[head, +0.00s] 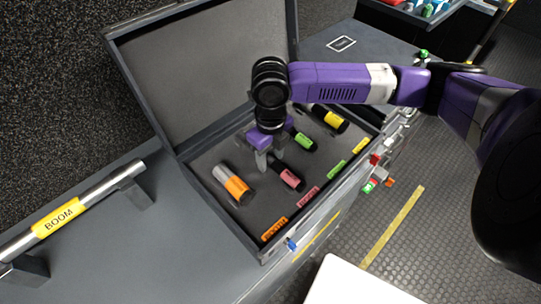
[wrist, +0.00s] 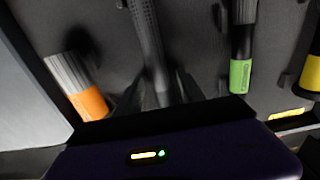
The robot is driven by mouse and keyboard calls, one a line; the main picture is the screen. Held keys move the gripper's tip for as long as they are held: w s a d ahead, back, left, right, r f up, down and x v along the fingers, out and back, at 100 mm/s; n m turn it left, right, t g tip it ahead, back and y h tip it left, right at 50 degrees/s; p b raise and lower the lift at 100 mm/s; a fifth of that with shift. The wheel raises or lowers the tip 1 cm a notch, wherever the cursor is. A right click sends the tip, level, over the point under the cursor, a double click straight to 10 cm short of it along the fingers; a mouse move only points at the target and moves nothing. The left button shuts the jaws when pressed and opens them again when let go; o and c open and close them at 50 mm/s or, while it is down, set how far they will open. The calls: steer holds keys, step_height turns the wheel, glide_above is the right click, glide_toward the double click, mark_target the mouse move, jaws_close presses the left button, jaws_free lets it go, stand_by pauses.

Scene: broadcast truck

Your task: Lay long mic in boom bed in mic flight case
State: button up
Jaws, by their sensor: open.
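The flight case (head: 213,235) lies open on a dark counter, its grey foam bed holding several dark mics with coloured bands. My gripper (head: 269,163) is low inside the case, pointing down, fingers apart. In the wrist view, a long dark mic with a textured body (wrist: 150,45) lies between the fingers; its lower end is hidden by my gripper. In the head view, it appears to be the pink-banded mic (head: 288,175), partly behind the fingers. I cannot tell whether the fingers touch it. A yellow BOOM label (head: 58,219) marks a silver bar at left.
An orange-banded mic (head: 235,186) lies left of my gripper; green-banded (head: 301,139) and yellow-banded (head: 329,118) mics lie to the right. Coloured labels line the front edge. The raised lid (head: 200,80) stands behind. The counter between the bar and case is clear.

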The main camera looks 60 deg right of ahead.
mark_target(270, 159)
steer(key=shift+r, duration=0.15)
step_height(270, 159, up, 12)
steer(key=w+a+r+m+t+y, duration=0.1)
steer(key=w+a+r+t+y, duration=0.1)
steer(key=w+a, duration=0.55)
steer(key=w+a+r+m+t+y, duration=0.1)
steer(key=w+a+r+t+y, duration=0.2)
steer(key=a, duration=0.7)
steer(key=w+a+r+m+t+y, duration=0.3)
steer(key=a+r+m+t, duration=0.2)
steer(key=a+m, duration=0.2)
steer(key=w+a+r+m+t+y, duration=0.2)
steer(key=w+a+r+m+t, duration=0.2)
steer(key=a+r+m, duration=0.3)
steer(key=s+d+f+m+t+h, duration=0.4)
steer(key=s+f+m+h, duration=0.5)
steer(key=s+f+m, duration=0.6)
steer(key=s+d+f+g, duration=0.1)
steer(key=s+d, duration=0.2)
steer(key=s, duration=0.4)
steer(key=s+d+f+m+g, duration=0.1)
steer(key=s+d+f, duration=0.1)
steer(key=s, duration=0.5)
steer(key=s+d+f+g+h, duration=0.1)
steer(key=s+d+f, duration=0.1)
steer(key=s, duration=0.5)
steer(key=shift+d+f+m, duration=0.2)
steer(key=shift+d+m, duration=0.2)
steer(key=shift+d, duration=0.45)
